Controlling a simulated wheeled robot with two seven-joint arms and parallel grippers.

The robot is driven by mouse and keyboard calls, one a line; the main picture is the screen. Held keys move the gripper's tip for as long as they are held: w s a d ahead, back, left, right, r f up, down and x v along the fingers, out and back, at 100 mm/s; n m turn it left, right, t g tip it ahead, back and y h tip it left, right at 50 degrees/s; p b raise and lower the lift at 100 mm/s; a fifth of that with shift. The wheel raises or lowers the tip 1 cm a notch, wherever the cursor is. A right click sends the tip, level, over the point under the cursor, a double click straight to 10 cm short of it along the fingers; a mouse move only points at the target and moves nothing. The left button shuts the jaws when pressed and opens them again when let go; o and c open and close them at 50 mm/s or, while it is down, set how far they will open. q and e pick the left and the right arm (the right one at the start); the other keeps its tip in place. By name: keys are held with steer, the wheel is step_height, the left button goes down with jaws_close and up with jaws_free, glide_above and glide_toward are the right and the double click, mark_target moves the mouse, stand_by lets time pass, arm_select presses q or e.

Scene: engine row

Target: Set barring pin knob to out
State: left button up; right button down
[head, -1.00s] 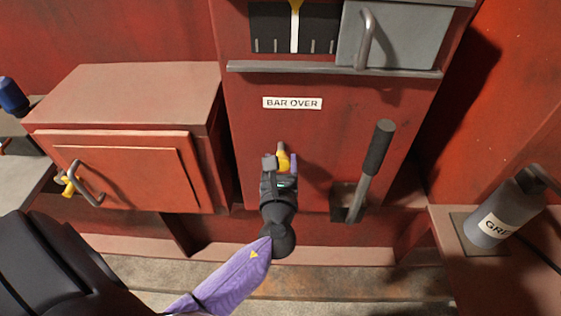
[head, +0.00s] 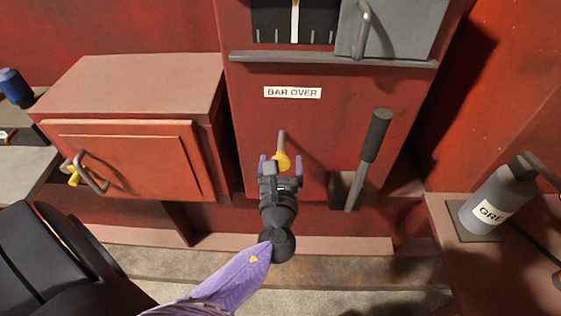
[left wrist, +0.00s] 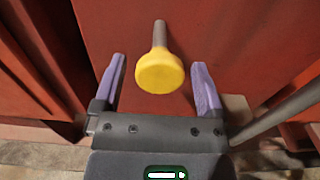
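The barring pin knob (head: 282,161) is a yellow knob on a grey rod that sticks out of the red panel below the "BAR OVER" label (head: 293,92). In the left wrist view the yellow knob (left wrist: 159,72) sits between and slightly beyond the two purple fingertips, with a gap on each side. My left gripper (head: 280,160) is open, its fingers on either side of the knob and not visibly touching it; it also shows in the left wrist view (left wrist: 158,75). My right gripper is not in view.
A dark-handled lever (head: 368,160) stands to the right of the knob. A red box with a handled door (head: 130,160) is at the left. A grey grease canister (head: 495,200) stands on a ledge at the right. A grey shelf edge (head: 330,58) crosses above the label.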

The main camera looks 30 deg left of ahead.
arm_select(q)
steer(key=v, duration=1)
steer(key=shift+p, duration=0.3)
steer(key=s+f+n+g+h, duration=0.3)
steer(key=s+f+n+g, duration=0.2)
steer(key=f, duration=0.7)
steer(key=s+f+n+g+h, duration=0.3)
steer(key=s+f+n+g, duration=0.15)
steer(key=f, duration=0.75)
steer(key=s+f+n+g+h, duration=0.1)
steer(key=s+f+n, duration=0.2)
steer(key=s+n, duration=0.3)
steer(key=s+f+n+g+h, duration=0.1)
steer(key=s+f+n+g, duration=0.1)
steer(key=s+n, duration=0.3)
steer(key=s+f+n+g+h, duration=0.1)
steer(key=s+f+n+g, duration=0.1)
steer(key=s+f+n, duration=0.2)
steer(key=shift+s+f+n+g, duration=0.1)
steer(key=shift+s+n+g, duration=0.05)
steer(key=shift+s+n, duration=0.7)
steer(key=shift+s+f+n+g, duration=0.1)
steer(key=shift+s+n, duration=0.4)
steer(key=shift+s, duration=0.5)
